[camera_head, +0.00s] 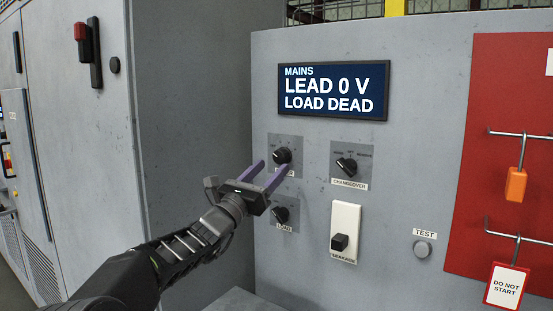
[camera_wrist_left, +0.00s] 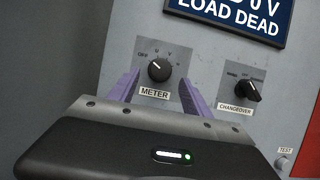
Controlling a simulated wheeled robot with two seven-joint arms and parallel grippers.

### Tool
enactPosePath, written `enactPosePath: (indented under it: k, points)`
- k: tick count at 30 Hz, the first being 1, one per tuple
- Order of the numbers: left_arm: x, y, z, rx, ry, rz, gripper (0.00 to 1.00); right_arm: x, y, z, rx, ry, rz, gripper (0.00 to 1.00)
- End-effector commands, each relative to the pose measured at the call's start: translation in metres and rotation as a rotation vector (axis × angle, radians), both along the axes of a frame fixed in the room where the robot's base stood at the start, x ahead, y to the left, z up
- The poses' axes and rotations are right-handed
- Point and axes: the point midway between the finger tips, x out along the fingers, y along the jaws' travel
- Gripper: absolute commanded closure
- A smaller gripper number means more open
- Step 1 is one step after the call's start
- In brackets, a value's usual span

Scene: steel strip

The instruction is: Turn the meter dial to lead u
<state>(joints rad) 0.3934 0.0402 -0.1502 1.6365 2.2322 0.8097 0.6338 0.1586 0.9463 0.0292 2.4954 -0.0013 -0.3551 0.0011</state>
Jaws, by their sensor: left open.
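The meter dial (camera_wrist_left: 159,70) is a round black knob on a grey plate, with a METER label below it in the left wrist view. In the head view the meter dial (camera_head: 283,156) sits at the upper left of the panel controls. Its white pointer mark aims up and left in the wrist view, near OFF; the other small markings are hard to read. My left gripper (camera_head: 270,171) is open, its purple fingers apart on either side of the dial. In the left wrist view the gripper (camera_wrist_left: 157,92) also straddles it. I cannot tell whether they touch. My right gripper is not seen.
The display (camera_head: 334,91) reads MAINS, LEAD 0 V, LOAD DEAD. A changeover knob (camera_head: 347,166), a load knob (camera_head: 281,214), a breaker lever (camera_head: 340,242) and a test button (camera_head: 422,249) are nearby.

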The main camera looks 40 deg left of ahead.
Motion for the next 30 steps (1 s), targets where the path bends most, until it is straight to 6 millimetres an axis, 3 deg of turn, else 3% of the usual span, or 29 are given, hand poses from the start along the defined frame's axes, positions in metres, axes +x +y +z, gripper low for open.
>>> enactPosePath:
  k: [7,17,30]
  points:
    - [0.03,0.001,0.014,0.0,0.0,0.0,0.43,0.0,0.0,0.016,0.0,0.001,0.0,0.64]
    - [0.034,0.001,0.014,0.0,-0.001,0.0,0.43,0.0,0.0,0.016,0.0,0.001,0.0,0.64]
    - [0.033,0.001,0.014,0.0,0.0,0.0,0.78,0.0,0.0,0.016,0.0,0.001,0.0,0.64]
